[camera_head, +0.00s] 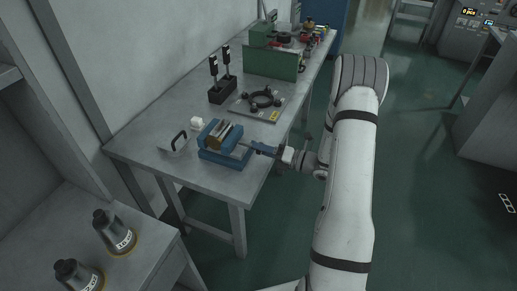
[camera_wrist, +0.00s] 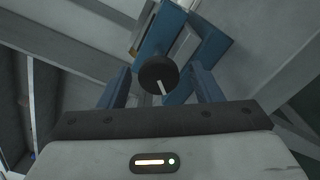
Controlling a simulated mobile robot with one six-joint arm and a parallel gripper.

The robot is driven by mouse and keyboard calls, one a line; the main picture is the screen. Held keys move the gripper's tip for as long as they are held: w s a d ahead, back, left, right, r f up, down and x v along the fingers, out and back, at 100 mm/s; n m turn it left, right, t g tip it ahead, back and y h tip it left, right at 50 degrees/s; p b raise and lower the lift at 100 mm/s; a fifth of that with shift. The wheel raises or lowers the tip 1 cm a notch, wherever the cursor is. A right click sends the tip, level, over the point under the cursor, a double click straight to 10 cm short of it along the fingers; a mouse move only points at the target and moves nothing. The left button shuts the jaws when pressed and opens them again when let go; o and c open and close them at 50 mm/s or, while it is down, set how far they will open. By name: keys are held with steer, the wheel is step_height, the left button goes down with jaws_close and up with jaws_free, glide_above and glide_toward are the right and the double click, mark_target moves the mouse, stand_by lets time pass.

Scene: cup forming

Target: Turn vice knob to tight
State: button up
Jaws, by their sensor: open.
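My gripper (camera_head: 256,147) is at the vice's right side, near the bench's front edge. In the wrist view the dark round vice knob (camera_wrist: 158,72), with a thin pale line across its lower part, lies between the two blue fingers of my gripper (camera_wrist: 161,70). The fingers are apart, with gaps visible on both sides of the knob. The blue vice body (camera_wrist: 182,50) shows behind it. In the head view the knob is hidden by my gripper.
Open green floor lies to the right.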

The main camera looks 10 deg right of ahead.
steer(key=v, duration=0.6)
steer(key=shift+b, duration=0.3)
steer(key=s+a+r+n+g+h, duration=0.4)
steer(key=s+a+r+n+g, duration=0.75)
steer(key=n, duration=0.75)
steer(key=s+d+r+n+t+h, duration=0.1)
steer(key=s+d+r+n+h, duration=0.1)
steer(key=s+n+h, duration=0.3)
steer(key=s+d+r+n+t+h, duration=0.2)
steer(key=s+n+h, duration=0.3)
steer(key=n, duration=0.7)
steer(key=shift+s+d+r+n+h, duration=0.3)
steer(key=shift+s+r, duration=0.6)
steer(key=shift+s, duration=0.2)
